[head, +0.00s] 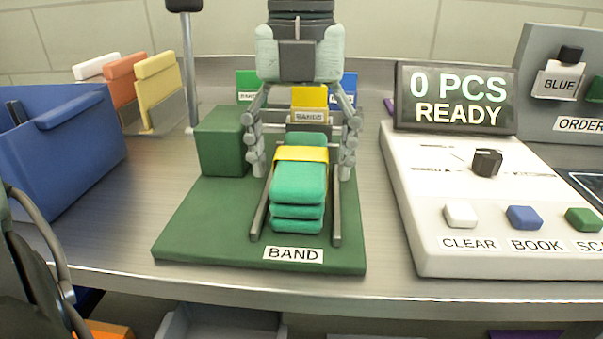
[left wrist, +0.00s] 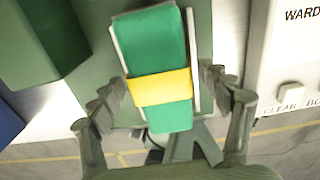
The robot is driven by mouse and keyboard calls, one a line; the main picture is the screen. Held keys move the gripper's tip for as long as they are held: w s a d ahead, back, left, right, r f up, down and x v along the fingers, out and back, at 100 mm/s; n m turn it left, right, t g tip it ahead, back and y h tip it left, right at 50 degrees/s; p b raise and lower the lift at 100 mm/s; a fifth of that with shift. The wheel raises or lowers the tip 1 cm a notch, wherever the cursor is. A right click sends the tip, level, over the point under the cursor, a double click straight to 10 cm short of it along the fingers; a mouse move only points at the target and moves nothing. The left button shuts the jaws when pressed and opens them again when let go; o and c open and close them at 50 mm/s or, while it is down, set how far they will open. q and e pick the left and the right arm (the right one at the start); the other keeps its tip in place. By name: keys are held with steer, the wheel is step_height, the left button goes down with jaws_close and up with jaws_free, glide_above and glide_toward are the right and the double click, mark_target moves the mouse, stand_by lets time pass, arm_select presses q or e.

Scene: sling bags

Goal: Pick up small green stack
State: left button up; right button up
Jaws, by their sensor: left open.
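The small green stack (head: 298,190) is a layered pile of green pads with a yellow band around it. It lies between two dark rails on the green base labelled BAND (head: 210,235). My left gripper (head: 302,170) comes down from above at the stack's far part, with its jaws open and one finger on each side. In the left wrist view, the stack (left wrist: 158,50) lies between the open fingers (left wrist: 172,82), with visible gaps on both sides. Whether a finger touches it is not clear.
A green block (head: 222,142) stands left of the stack. A white console (head: 450,240) with buttons and a "0 PCS READY" display (head: 457,98) is on the right. A blue bin (head: 65,150) stands at left. The metal table (head: 130,215) is bare between bin and base.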

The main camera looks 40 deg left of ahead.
arm_select(q)
steer(key=shift+c, duration=0.5)
steer(key=c, duration=1.4)
steer(key=shift+r, duration=0.15)
